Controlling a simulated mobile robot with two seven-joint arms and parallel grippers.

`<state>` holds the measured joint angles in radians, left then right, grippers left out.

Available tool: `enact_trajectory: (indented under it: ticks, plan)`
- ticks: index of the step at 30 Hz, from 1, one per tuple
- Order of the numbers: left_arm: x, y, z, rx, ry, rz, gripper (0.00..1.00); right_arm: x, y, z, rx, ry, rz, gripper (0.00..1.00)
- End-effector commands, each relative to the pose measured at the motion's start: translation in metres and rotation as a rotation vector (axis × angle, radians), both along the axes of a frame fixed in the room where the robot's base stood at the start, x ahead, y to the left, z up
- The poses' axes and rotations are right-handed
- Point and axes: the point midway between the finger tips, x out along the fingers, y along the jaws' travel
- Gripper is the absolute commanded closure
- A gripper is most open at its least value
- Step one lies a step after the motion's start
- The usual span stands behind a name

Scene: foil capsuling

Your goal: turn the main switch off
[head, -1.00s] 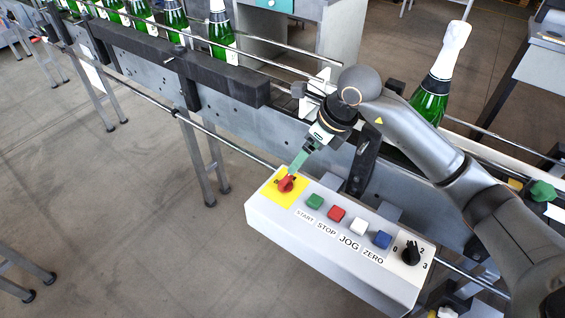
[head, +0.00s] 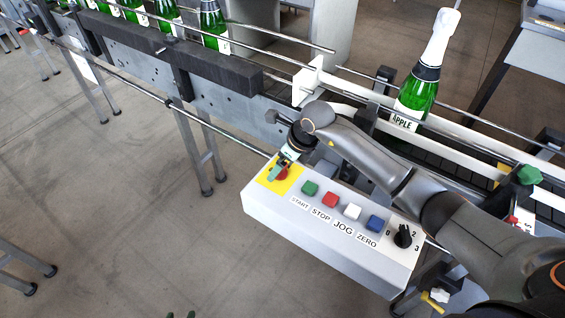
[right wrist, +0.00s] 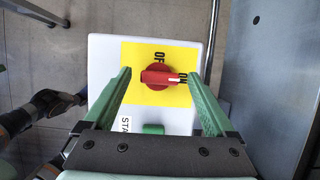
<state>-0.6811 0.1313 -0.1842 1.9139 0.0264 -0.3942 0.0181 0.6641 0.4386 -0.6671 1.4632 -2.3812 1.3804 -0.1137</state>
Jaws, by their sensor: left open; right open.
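The main switch is a red rotary knob (right wrist: 158,78) on a yellow plate (right wrist: 135,55) marked OFF and ON, at the left end of a white control box (head: 330,245). In the right wrist view its handle lies crosswise and points at ON. My right gripper (right wrist: 157,75) is open, its green fingers on either side of the knob with visible gaps. In the head view the right arm comes in from the right, and its fingers partly cover the knob (head: 282,173). Only the green tips of my left gripper (head: 181,315) show at the bottom edge, apart.
The box also carries green (head: 310,188), red (head: 331,200), white (head: 352,211) and blue (head: 374,223) buttons and a black selector (head: 402,237). Behind it runs the conveyor with a foil-topped bottle (head: 424,75). Open floor (head: 120,240) lies to the left.

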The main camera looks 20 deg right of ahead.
Motion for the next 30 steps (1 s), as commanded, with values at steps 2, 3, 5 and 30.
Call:
enact_trajectory:
  ticks: [2,3,5,30]
  plan:
    - [0.0005,0.0,0.0002,0.0,-0.001,0.0,0.5,0.0,0.0002,-0.0006,0.0,0.0,0.0,0.1]
    - [0.0007,0.0001,0.0002,0.0,-0.001,0.0,0.5,0.0,0.0001,-0.0005,0.0,0.0,0.0,0.1]
    - [0.0009,0.0,0.0003,0.0,-0.002,0.0,0.5,-0.0001,0.0002,-0.0005,0.0,0.0,0.0,0.1]
    - [0.0015,0.0001,0.0007,0.001,-0.003,0.0,0.5,-0.0003,0.0,0.0,0.0,0.001,0.0,0.96]
